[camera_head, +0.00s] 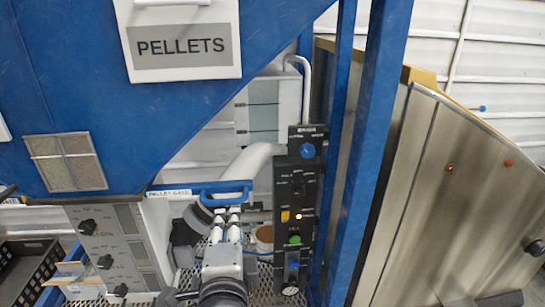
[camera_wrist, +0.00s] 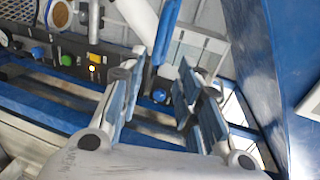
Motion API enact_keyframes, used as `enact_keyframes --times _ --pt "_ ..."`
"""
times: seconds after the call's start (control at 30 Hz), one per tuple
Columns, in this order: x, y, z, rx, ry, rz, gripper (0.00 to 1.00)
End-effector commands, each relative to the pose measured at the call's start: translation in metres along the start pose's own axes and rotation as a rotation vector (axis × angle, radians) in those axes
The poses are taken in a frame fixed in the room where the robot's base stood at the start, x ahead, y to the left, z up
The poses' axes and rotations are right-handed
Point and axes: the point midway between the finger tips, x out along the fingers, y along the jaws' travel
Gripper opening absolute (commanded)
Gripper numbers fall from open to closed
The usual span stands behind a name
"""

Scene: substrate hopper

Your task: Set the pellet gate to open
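The pellet gate is marked by a white "PELLET GATE" label (camera_head: 170,194) under the blue hopper. A blue handle (camera_head: 222,187) sticks out to the right beside the label. In the head view my gripper (camera_head: 227,210) is just below the handle in the picture, fingers pointing toward it. In the wrist view my gripper (camera_wrist: 160,75) is open, with a gap between its two fingers. A blue bar (camera_wrist: 166,32), likely the handle, shows beyond the fingertips, near the gap. Nothing is visibly clamped. I cannot tell whether the fingers touch the handle.
A black control panel (camera_head: 296,220) with knobs and lit buttons stands close right of my gripper; it also shows in the wrist view (camera_wrist: 70,60). A blue post (camera_head: 372,150) rises beyond it. A grey knob panel (camera_head: 115,250) is at left. A white pipe (camera_head: 250,162) runs behind.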

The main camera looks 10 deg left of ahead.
Motion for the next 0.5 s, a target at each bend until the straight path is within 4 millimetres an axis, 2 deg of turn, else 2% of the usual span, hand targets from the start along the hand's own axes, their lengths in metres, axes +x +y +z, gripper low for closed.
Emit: enact_keyframes --times 0.03,0.3,0.5 --pt "0.013 0.005 -0.003 -0.003 0.008 0.004 0.32" --pt "0.072 0.005 -0.002 -0.003 0.005 0.004 0.32" --pt "0.105 0.003 -0.001 -0.003 0.002 0.003 0.32"
